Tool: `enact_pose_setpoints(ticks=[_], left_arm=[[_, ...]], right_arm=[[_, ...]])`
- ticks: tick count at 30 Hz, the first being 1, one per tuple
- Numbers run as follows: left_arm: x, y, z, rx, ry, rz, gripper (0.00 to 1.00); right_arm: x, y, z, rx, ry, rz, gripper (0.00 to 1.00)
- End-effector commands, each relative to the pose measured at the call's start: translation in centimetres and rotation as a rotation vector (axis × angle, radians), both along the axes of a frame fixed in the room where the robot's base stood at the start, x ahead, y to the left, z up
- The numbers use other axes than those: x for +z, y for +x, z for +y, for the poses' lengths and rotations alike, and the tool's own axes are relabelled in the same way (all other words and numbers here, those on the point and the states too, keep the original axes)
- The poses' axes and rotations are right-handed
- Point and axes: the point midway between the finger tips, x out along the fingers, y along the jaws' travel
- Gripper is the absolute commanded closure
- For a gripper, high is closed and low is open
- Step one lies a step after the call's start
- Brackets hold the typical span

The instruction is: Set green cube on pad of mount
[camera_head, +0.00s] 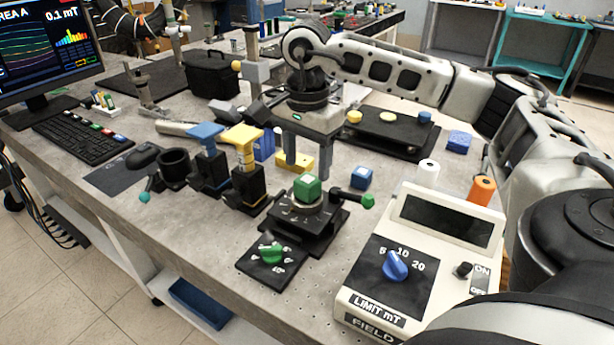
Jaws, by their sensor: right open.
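The green cube (307,189), with a pale square on its top face, appears to sit upright on the round pad of the black mount (320,240) near the front middle of the bench. The pad under it is mostly hidden by the cube. My right gripper (288,160) points down behind and slightly left of the cube, apart from it. Its jaws are open and I see nothing held between them. My left gripper is not in view.
A field meter (415,260) stands right of the mount. A green-knobbed dial box (272,257) lies in front. Blue-topped (207,137) and yellow-topped (243,140) posts stand left. A blue cube (361,178) and yellow block (301,162) lie behind.

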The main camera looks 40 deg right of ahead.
Motion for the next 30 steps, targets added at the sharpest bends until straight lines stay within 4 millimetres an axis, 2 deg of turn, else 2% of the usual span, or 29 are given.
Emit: enact_pose_setpoints(ticks=[1,6,12,30], left_arm=[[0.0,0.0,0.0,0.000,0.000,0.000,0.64],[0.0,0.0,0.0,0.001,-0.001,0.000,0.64],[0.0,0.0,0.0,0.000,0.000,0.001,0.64],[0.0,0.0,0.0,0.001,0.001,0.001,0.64]], right_arm=[[1.2,0.1,0.0,0.000,0.001,-0.005,0.42],[4.6,0.1,0.0,0.000,0.001,-0.004,0.42],[6.7,0.1,0.0,0.000,0.001,0.000,0.42],[7.0,0.0,0.0,0.000,0.000,0.001,0.42]])
